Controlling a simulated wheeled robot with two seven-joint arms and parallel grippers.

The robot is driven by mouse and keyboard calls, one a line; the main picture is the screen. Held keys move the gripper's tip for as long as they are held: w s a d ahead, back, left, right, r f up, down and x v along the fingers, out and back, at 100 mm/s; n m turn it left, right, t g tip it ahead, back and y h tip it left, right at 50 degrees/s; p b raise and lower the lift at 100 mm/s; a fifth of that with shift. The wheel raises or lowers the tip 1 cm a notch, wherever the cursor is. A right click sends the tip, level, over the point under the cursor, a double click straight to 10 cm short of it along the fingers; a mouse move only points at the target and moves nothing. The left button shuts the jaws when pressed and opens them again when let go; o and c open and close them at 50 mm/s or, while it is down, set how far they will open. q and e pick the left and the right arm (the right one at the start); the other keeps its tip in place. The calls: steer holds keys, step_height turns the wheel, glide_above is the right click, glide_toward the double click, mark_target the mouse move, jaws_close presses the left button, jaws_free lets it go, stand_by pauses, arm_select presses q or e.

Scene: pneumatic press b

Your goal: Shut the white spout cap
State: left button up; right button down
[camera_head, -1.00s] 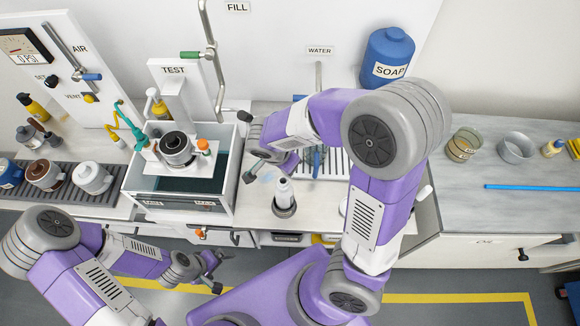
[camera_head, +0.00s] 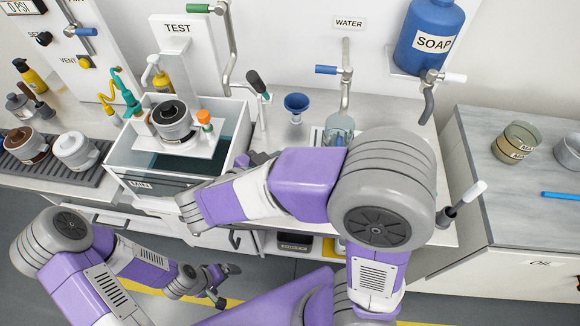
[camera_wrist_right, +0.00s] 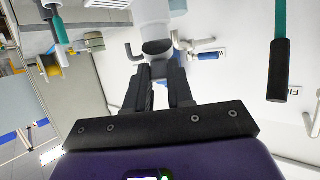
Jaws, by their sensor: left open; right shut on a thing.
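I cannot single out the white spout cap with certainty in either view. A white rounded vessel (camera_head: 75,148) stands on the dark rack at the left of the head view. In the wrist view, my right gripper (camera_wrist_right: 160,72) is shut on a whitish cylindrical thing (camera_wrist_right: 154,14) with a grey round end. My left gripper (camera_head: 228,286) is open and empty, low over the floor in front of the bench.
A clear water tank (camera_head: 120,165) holds a grey round device (camera_head: 172,120). A brown vessel (camera_head: 22,145) stands left. Floor in front is clear.

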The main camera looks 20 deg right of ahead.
steer(key=shift+s+a+f+t+h+b, duration=0.1)
steer(key=shift+a+f+t+h+b, duration=0.25)
steer(key=shift+f+h+b, duration=0.55)
steer(key=shift+s+a+f+t+h+b, duration=0.15)
steer(key=shift+f+t+h+b, duration=0.35)
steer(key=shift+h+b, duration=0.7)
steer(key=shift+a+f+t+h+b, duration=0.3)
steer(key=shift+f+h+b, duration=0.4)
steer(key=shift+h+b, duration=0.35)
steer(key=c, duration=1)
jaws_free()
steer(key=shift+o, duration=0.2)
steer(key=p+v, duration=0.1)
steer(key=v, duration=0.6)
steer(key=shift+s+a, duration=0.15)
steer(key=shift+a, duration=0.05)
